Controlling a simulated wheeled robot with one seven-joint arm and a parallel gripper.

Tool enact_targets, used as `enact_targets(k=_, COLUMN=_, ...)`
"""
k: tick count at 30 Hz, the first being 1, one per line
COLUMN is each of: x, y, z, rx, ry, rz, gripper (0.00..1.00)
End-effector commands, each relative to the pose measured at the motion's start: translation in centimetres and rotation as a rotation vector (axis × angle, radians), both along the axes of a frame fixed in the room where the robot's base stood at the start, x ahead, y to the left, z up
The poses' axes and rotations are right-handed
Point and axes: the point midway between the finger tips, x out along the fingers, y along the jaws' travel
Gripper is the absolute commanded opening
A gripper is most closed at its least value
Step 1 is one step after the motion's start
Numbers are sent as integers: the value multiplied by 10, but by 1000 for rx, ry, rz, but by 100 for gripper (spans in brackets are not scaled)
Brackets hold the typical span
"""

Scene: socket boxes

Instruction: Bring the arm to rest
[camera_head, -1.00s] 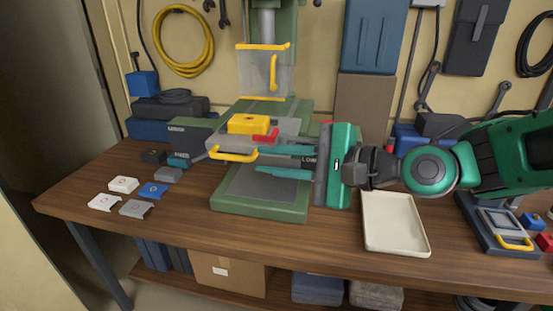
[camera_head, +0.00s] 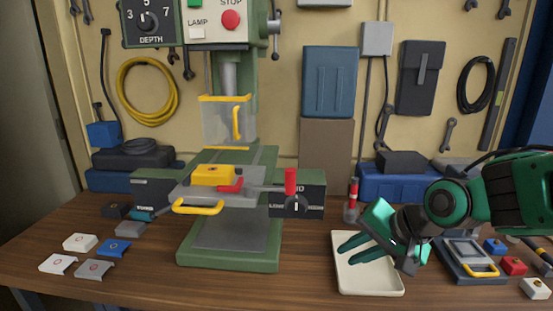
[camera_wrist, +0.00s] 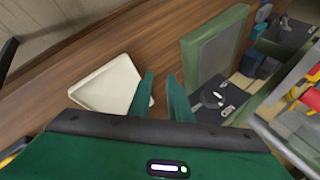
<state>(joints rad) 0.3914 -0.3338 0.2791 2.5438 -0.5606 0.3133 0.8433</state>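My gripper (camera_head: 352,246) is at the right in the head view, above the cream tray (camera_head: 347,278), with its two teal fingers pointing left. The fingers are apart with nothing between them. In the wrist view my gripper (camera_wrist: 160,77) also shows a gap between its fingers, and the tray (camera_wrist: 110,85) lies to their left. My arm reaches in from the right edge and is bent at the wrist. The green drill press (camera_head: 187,258) stands left of my gripper, apart from it. A yellow block (camera_head: 213,174) sits in its vise (camera_head: 250,200).
Several small socket covers, one of them blue (camera_head: 109,248), lie at the left of the wooden table (camera_head: 150,280). A grey device (camera_head: 470,262) with a yellow handle and small coloured blocks stand right of the tray. A red lever (camera_head: 290,181) sticks up beside the vise.

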Motion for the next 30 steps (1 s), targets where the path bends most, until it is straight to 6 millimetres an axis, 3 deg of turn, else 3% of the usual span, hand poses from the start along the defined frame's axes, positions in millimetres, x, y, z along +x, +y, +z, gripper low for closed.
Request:
enact_targets(k=1, x=-7, y=-30, z=-6, rx=-82, ry=18, rz=-5, gripper=18)
enact_targets(k=6, x=-52, y=-131, z=-21, rx=-317, ry=145, rz=-7, gripper=18)
enact_targets(k=9, x=-92, y=-179, z=-26, rx=-399, ry=253, rz=0, gripper=18)
enact_targets(k=12, x=-135, y=-213, z=-28, rx=-433, ry=361, rz=14, gripper=18)
enact_targets(k=15, x=-171, y=-233, z=-29, rx=-431, ry=448, rz=30, gripper=18)
enact_targets(k=19, x=-199, y=-243, z=-29, rx=-415, ry=513, rz=45, gripper=18)
enact_targets(k=30, x=-206, y=-245, z=-29, rx=-409, ry=531, rz=50, gripper=18)
